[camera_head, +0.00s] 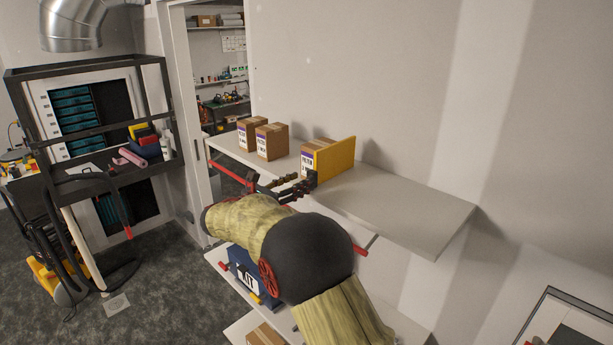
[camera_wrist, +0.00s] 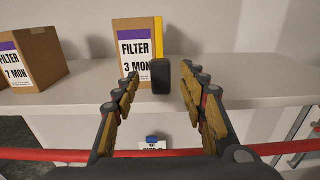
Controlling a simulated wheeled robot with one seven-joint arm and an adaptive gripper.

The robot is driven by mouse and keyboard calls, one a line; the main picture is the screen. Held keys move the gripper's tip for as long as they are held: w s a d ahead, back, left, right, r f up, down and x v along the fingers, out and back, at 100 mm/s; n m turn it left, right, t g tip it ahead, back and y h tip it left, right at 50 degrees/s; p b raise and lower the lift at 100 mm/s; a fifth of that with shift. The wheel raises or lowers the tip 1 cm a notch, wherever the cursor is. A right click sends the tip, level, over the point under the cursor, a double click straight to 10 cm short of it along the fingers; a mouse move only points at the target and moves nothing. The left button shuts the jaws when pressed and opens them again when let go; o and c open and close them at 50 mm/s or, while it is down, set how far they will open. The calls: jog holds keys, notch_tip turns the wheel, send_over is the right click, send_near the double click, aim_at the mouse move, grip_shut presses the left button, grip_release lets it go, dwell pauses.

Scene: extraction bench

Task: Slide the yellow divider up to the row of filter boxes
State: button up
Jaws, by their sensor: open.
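The yellow divider (camera_head: 338,161) stands upright on the white shelf (camera_head: 410,213), directly right of the rightmost filter box (camera_head: 307,161). In the wrist view the divider (camera_wrist: 158,38) is a thin strip along the right side of that box (camera_wrist: 133,46), with no clear gap visible. My gripper (camera_wrist: 160,88) is open in front of the shelf edge. A dark block (camera_wrist: 161,77) shows between its fingertips, in front of the divider. I cannot tell whether the fingers touch it.
The shelf is bare to the right of the divider, with the wall behind. A red bar (camera_wrist: 45,155) runs across below the shelf edge. A blue bin (camera_head: 243,272) labelled KIT sits on a lower shelf. A dark-framed rack (camera_head: 88,66) stands at the left.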

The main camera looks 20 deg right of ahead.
jog(key=shift+p+x, duration=0.45)
jog(key=shift+x, duration=1.45)
jog(key=shift+c, duration=0.2)
grip_shut()
